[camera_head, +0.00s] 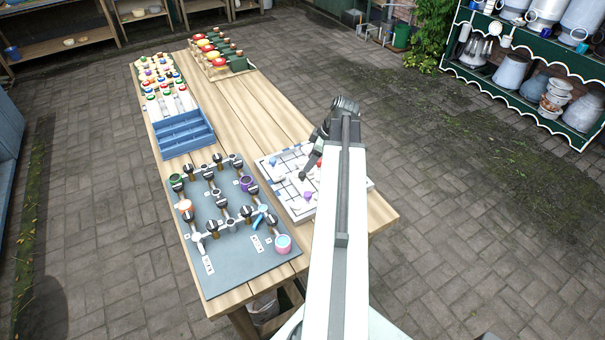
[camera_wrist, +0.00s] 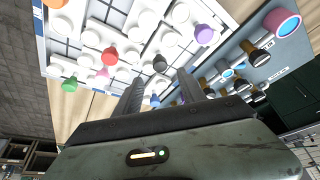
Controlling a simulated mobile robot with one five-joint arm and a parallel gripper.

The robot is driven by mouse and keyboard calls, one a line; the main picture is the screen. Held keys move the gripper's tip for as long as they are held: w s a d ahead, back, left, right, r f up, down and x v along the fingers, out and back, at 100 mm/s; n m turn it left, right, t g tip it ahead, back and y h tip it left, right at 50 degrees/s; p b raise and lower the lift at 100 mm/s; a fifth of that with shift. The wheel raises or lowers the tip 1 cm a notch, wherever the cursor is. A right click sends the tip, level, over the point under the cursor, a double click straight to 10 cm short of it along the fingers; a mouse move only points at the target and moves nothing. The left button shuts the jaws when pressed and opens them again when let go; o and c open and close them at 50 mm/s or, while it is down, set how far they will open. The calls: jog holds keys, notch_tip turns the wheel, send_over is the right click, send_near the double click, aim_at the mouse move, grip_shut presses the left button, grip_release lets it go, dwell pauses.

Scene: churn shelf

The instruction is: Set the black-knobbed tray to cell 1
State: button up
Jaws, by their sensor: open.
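The black-knobbed tray shows in the wrist view as a dark knob (camera_wrist: 160,63) on a white piece on the white board. It lies just beyond my fingertips, roughly in line with the gap between them. My gripper (camera_wrist: 161,84) is open, with nothing seen between its two grey fingers. The white board (camera_head: 268,168) with dark cell lines lies at the right side of the table, and my gripper (camera_head: 314,158) is over it in the head view. I cannot make out the black knob there; my arm hides part of the board. Cell numbers are not readable.
Other knobs stand close by on the board: purple (camera_wrist: 205,35), red (camera_wrist: 109,56) and green (camera_wrist: 69,84). A grey panel (camera_head: 225,262) with pipes and dark-handled valves lies beside the board. A blue divided box (camera_head: 185,134) sits farther back. Bare wood (camera_head: 255,110) lies behind the board.

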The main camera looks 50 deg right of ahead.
aim_at(302, 173)
jog(key=b+x, duration=0.5)
jog(key=x, duration=0.2)
jog(key=shift+b, duration=0.4)
grip_shut()
dwell(0.8)
